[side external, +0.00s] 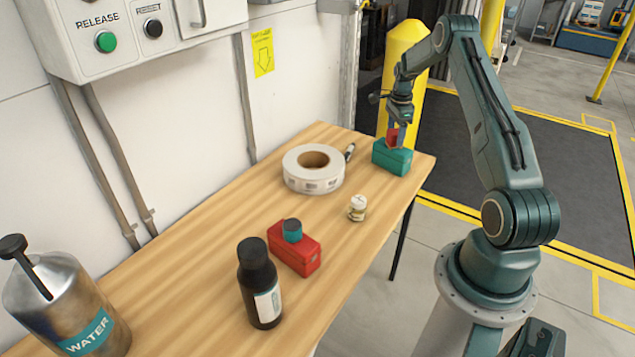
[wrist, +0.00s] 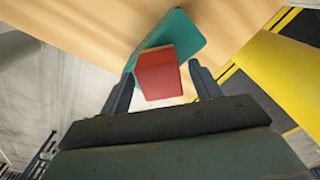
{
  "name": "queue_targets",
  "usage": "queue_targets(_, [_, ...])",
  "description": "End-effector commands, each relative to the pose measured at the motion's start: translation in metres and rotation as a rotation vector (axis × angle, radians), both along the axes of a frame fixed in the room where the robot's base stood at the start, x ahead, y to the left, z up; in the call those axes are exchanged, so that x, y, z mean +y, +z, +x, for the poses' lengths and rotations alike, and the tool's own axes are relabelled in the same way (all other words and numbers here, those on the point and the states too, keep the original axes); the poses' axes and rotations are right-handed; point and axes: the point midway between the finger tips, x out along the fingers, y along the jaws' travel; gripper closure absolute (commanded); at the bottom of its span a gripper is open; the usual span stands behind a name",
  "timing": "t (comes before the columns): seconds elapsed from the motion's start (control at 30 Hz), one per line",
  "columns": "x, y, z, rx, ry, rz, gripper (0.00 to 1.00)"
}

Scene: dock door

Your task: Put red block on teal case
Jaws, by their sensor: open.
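The red block (side external: 392,136) rests on top of the teal case (side external: 391,158) near the far right corner of the table. In the wrist view the red block (wrist: 160,75) sits on the teal case (wrist: 178,38), between my fingers. My gripper (wrist: 159,80) is open, with a gap visible between each finger and the block. In the side view my gripper (side external: 397,122) is just above the case, around the block. The lower fingers are small and partly hidden there.
A label roll (side external: 313,184), a small jar (side external: 357,208) and a dark marker (side external: 350,152) are near the case. A red case (side external: 305,256) with a teal piece (side external: 292,231) on it, a black bottle (side external: 260,298) and a water can (side external: 85,310) stand nearer. A yellow post (side external: 405,45) rises behind.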

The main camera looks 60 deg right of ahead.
Motion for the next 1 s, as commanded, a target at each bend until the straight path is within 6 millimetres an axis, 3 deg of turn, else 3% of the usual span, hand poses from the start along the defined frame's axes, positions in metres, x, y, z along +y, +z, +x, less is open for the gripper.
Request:
queue_targets(0.37, [-0.001, 0.025, 0.000, -0.002, 0.000, -0.002, 0.37])
queue_targets(0.8, [0.000, 0.094, 0.000, -0.002, 0.000, -0.002, 0.37])
queue_targets(1.0, [0.000, 0.116, 0.000, -0.001, 0.000, -0.001, 0.37])
